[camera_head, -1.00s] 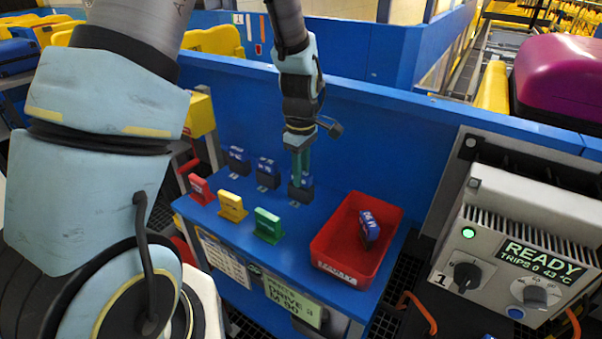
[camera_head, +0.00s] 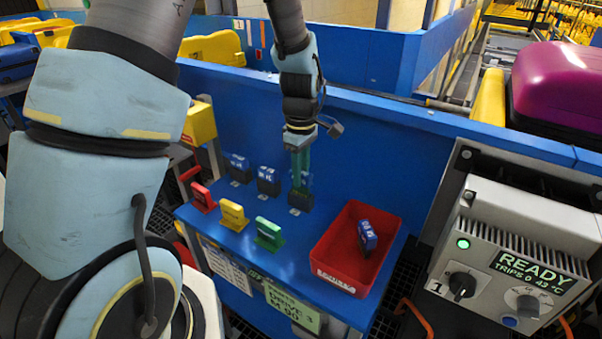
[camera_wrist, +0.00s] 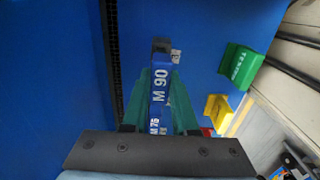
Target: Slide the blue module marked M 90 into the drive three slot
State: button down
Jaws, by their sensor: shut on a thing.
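My gripper (camera_head: 301,172) points down at the right end of a row of blue modules on the blue bench. Its green fingers (camera_wrist: 160,100) are shut on the blue module marked M 90 (camera_wrist: 160,85). In the head view the held module (camera_head: 307,181) sits at the rightmost black slot holder (camera_head: 301,200), mostly hidden by the fingers. I cannot tell how deep it is in. Two other blue modules (camera_head: 238,166) (camera_head: 267,180) stand to its left; lettering like M 75 (camera_wrist: 154,126) shows behind the held one. A green and white sign (camera_head: 293,306) reads DRIVE 3, M 90.
Red (camera_head: 202,197), yellow (camera_head: 233,214) and green (camera_head: 268,233) upright tags stand in front of the row. A red tray (camera_head: 336,271) with a blue module (camera_head: 367,236) lies right. A grey control box (camera_head: 525,240) reads READY. A blue wall rises behind.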

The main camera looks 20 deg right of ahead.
jog(key=shift+r+p, duration=0.7)
jog(key=shift+r, duration=0.25)
jog(key=shift+r+p, duration=1.65)
jog(key=shift+r, duration=0.3)
